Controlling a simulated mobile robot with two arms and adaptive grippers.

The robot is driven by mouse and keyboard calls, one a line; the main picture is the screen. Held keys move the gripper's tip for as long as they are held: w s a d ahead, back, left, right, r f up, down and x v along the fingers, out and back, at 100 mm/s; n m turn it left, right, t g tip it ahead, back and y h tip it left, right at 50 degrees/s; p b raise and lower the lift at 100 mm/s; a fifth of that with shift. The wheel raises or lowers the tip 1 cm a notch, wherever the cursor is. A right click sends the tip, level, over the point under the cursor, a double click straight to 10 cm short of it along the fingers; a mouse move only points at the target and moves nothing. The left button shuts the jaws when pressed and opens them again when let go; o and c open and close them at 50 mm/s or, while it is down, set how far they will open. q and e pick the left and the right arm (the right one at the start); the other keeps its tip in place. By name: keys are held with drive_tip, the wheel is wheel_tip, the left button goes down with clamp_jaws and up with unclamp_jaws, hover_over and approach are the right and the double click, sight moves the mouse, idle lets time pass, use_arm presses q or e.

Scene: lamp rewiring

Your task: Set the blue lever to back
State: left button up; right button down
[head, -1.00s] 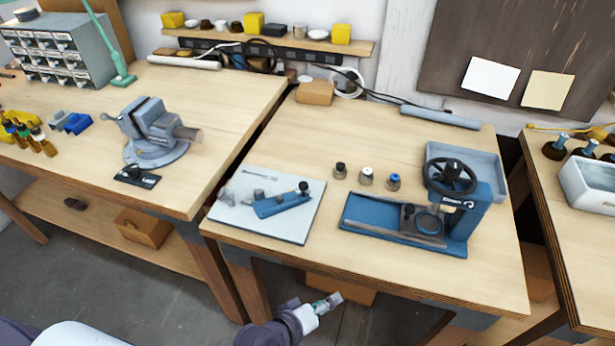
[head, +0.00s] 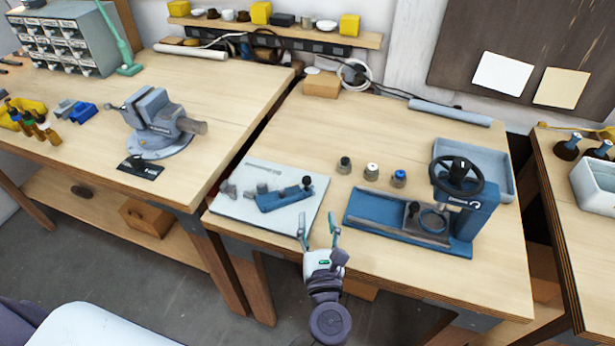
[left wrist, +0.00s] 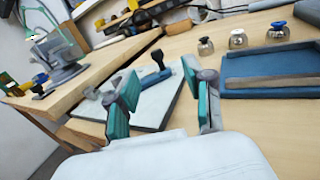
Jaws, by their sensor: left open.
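A blue lever piece (head: 283,199) with a black knob at its right end lies on a white board (head: 228,208) at the front left of the middle table. In the left wrist view, its black knob (left wrist: 157,57) stands up beyond my fingers, and part of the blue body (left wrist: 172,92) shows behind them. My left gripper (head: 319,227) is open and empty at the table's front edge, just in front of and to the right of the board. It also shows in the left wrist view (left wrist: 163,103), with its fingers spread. My right gripper is not in view.
A blue press (head: 455,215) with a black handwheel stands right of the board. Several small knobbed jars, including one with a blue top (head: 398,178), stand behind. A vise (head: 155,125) sits on the left table.

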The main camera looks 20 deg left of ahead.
sight(308, 182)
use_arm(q)
drive_tip(key=shift+a+f+n+g+y, duration=0.2)
drive_tip(key=shift+n+g+y, duration=0.1)
drive_tip(key=shift+n, duration=0.2)
drive_tip(key=shift+w+a, duration=0.1)
drive_tip(key=shift+a, duration=0.05)
drive_tip(key=p+x, duration=0.4)
drive_tip(key=x, duration=0.8)
drive_tip(key=shift+w+a+f, duration=0.1)
drive_tip(key=shift+w+a, duration=0.2)
drive_tip(key=shift+w, duration=0.3)
clamp_jaws()
